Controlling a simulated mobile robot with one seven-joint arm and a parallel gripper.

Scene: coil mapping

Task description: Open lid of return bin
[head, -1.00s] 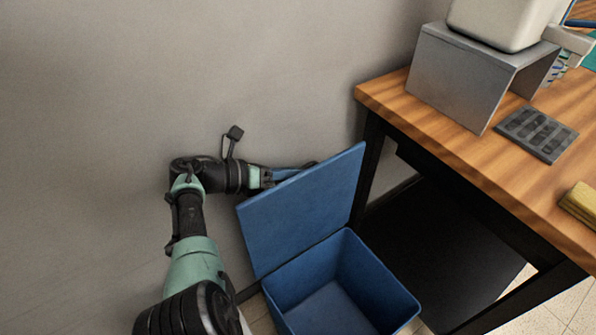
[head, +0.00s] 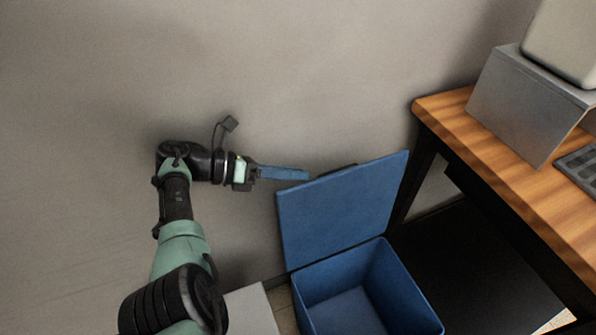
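The return bin is an open blue box (head: 432,310) on the floor, its empty inside visible. Its blue lid (head: 340,212) stands raised at the back of the box, tilted up near the wall. A dark piece, perhaps a handle, shows behind the lid's top edge.
A wooden table (head: 455,112) with black legs stands right of the bin. It carries a grey metal stand (head: 520,105) with a pale device (head: 565,40) on top and a dark tray (head: 580,170). A plain grey wall is behind my arm. A pale block (head: 250,310) is left of the bin.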

